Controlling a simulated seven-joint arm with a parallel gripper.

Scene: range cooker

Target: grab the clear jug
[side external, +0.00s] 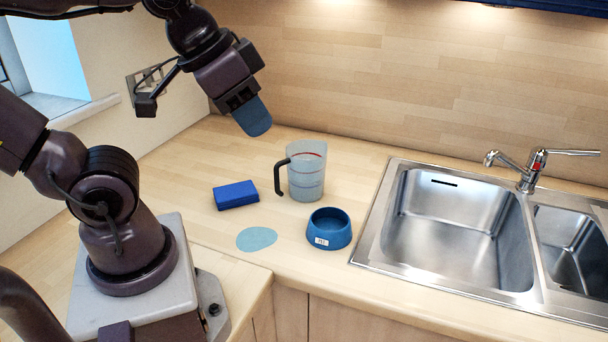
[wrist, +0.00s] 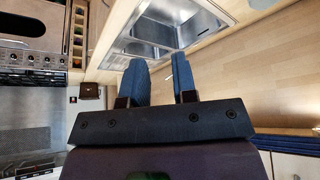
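The clear jug (side external: 307,172) stands upright on the wooden worktop in the side view. It has a black handle on its left side and red marking near the rim. My gripper (side external: 254,117) is above the worktop, up and to the left of the jug, and apart from it. In the wrist view my gripper (wrist: 160,72) shows two blue fingers with a gap between them and nothing held. I cannot make out the jug in the wrist view.
A blue sponge-like block (side external: 236,195) lies left of the jug. A blue bowl (side external: 329,228) stands just in front of it, and a flat light-blue disc (side external: 256,239) lies front left. The steel sink (side external: 455,230) with its tap (side external: 530,170) is to the right.

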